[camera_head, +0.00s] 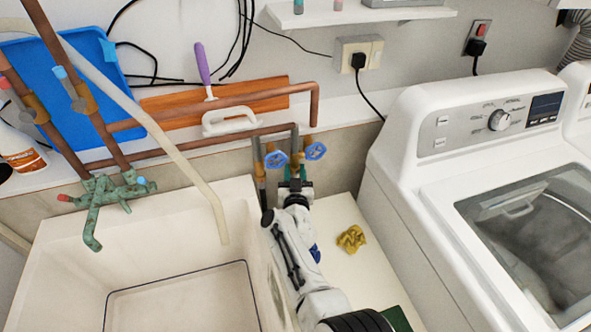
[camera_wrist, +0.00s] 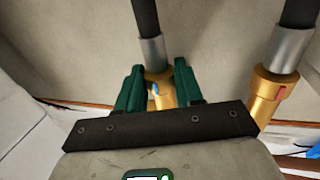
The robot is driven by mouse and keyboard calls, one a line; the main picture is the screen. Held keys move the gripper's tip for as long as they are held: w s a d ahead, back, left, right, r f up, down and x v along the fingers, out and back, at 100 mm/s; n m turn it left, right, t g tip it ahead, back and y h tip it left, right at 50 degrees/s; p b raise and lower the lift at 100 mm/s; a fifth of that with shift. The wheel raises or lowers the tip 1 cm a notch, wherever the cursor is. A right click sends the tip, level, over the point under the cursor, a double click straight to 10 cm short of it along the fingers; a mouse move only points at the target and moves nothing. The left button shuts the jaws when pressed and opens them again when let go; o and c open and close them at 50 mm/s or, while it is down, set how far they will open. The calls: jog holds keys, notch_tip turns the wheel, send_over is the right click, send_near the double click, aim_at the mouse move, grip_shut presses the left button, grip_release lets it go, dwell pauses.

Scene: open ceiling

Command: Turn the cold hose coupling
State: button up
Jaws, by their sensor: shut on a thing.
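The cold hose coupling (camera_wrist: 160,94) is brass with a blue mark. In the wrist view it sits between the two green fingers of my gripper (camera_wrist: 158,76), which is shut on it. A grey metal sleeve and a black hose (camera_wrist: 147,18) run from it. A second brass coupling (camera_wrist: 267,92) with a red mark stands to the right, apart from the fingers. In the head view my gripper (camera_head: 295,184) is at the pipes beside the sink, below two blue valve handles (camera_head: 316,151); it hides most of the held coupling there.
The white sink (camera_head: 228,190) lies left of my arm, and the washing machine (camera_head: 410,130) stands close on the right. A yellow crumpled cloth (camera_head: 351,239) lies on the white surface right of my arm. Copper pipes (camera_head: 225,102) cross the wall above the sink.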

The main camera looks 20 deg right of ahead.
jog(key=shift+d, duration=0.15)
jog(key=o, duration=0.8)
jog(key=shift+s, duration=0.1)
jog(key=shift+o, duration=1.2)
jog(key=shift+d+n+y, duration=0.1)
jog(key=shift+n+y, duration=0.3)
jog(key=shift+y, duration=0.2)
jog(key=y+b, duration=0.1)
jog(key=n+b, duration=0.1)
jog(key=y+b, duration=0.1)
jog(key=shift+d+f+n+t+y, duration=0.25)
jog(key=shift+f+n+t+y, duration=0.05)
jog(key=n+y+b, duration=0.1)
jog(key=y+b, duration=0.1)
jog(key=b, duration=0.2)
jog(key=shift+f+n+y+b, duration=0.1)
jog(key=shift+n+y+b, duration=0.3)
jog(key=shift+b, duration=0.35)
